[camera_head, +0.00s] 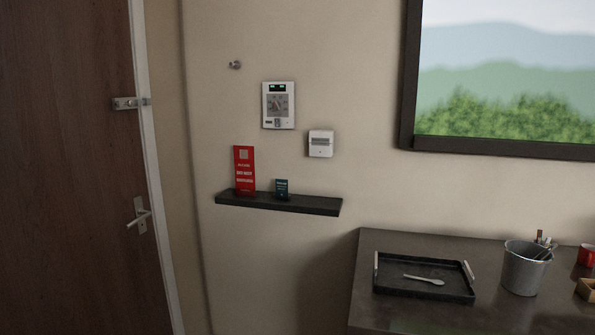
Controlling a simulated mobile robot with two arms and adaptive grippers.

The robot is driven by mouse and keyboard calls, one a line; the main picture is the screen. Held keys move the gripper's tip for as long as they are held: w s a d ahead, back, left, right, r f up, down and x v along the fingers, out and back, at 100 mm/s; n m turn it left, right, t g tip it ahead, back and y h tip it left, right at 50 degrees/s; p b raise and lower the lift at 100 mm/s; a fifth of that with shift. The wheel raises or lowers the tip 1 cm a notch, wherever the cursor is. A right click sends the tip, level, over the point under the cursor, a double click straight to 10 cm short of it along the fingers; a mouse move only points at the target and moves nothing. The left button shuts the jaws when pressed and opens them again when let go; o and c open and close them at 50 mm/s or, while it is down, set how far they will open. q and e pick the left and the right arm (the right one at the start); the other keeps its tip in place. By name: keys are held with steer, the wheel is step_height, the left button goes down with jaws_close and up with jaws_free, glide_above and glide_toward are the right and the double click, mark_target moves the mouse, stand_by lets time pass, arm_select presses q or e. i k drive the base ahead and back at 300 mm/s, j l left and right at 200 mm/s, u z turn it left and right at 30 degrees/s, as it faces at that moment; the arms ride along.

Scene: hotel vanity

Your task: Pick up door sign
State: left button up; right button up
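A red door sign (244,169) with white lettering stands upright on a narrow dark wall shelf (316,207), near the shelf's left end. Its back is close to the wall; I cannot tell if it touches. A small dark teal card (282,189) stands to its right on the same shelf, with a gap between them. Neither of my grippers shows in the head view.
A brown door (70,170) with a lever handle (141,216) is at the left. A hook (235,65), a thermostat panel (278,105) and a white switch box (320,143) are on the wall above the shelf. At the lower right, a dark counter (365,280) holds a black tray (390,284) with a spoon (424,279) and a grey bucket (523,268).

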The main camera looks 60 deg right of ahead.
mark_target(245, 185)
steer(key=z, duration=1.6)
steer(key=i+j+z, duration=0.2)
steer(key=i+j, duration=0.85)
steer(key=i, duration=0.15)
